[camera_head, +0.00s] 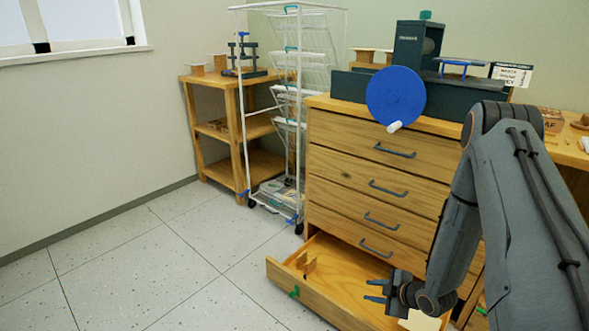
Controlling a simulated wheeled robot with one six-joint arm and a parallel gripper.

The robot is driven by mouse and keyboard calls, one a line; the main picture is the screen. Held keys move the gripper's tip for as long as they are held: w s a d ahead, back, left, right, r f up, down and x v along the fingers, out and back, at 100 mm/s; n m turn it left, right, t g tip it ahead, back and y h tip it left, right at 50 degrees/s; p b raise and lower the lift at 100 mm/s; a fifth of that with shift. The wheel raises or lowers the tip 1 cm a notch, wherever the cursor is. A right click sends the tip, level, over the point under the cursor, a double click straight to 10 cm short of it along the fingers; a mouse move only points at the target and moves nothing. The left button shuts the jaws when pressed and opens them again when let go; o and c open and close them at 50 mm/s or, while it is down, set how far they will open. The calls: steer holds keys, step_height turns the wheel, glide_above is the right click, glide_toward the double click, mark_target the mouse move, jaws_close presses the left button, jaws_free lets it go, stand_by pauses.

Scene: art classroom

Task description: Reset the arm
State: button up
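My arm (508,215) reaches in from the right side and bends down at its elbow. My gripper (374,292) is low, over the open bottom drawer (335,262) of the wooden chest. Its two dark fingers point left and stand apart, with nothing visible between them. A small wooden piece (308,264) lies in the drawer, to the left of the gripper and apart from it. A pale block or card (420,320) shows just below the gripper's wrist; I cannot tell what it rests on.
The chest (400,180) has several closed drawers with blue handles above the open one. On top stands a green machine (415,60) with a blue wheel (395,97). A white wire rack (297,110) and wooden shelf (225,130) stand left. The tiled floor (150,265) at left is clear.

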steer(key=s+a+r+m+g+h, duration=0.25)
steer(key=a+r, duration=0.35)
steer(key=r, duration=0.5)
steer(key=s+a+r+m+g+h, duration=0.1)
steer(key=a+r+m, duration=0.2)
steer(key=a+r, duration=0.5)
steer(key=s+a+r+m+g, duration=0.25)
steer(key=s+r, duration=0.35)
steer(key=s, duration=0.3)
steer(key=s+a+r+m+g, duration=0.1)
steer(key=s+a+r, duration=0.2)
steer(key=s+r, duration=0.45)
steer(key=s+a+r+m+g, duration=0.1)
steer(key=s+a+r+m, duration=0.2)
steer(key=s, duration=0.8)
steer(key=d+r+m+p, duration=0.2)
steer(key=d+r+p, duration=0.6)
steer(key=r+p, duration=0.2)
steer(key=d+r+m+h+p, duration=0.1)
steer(key=d+r+m+p, duration=0.1)
steer(key=d+r+p, duration=0.6)
step_height(320, 180, up, 4)
steer(key=p, duration=0.7)
steer(key=shift+d+f, duration=0.2)
steer(key=shift+f, duration=0.05)
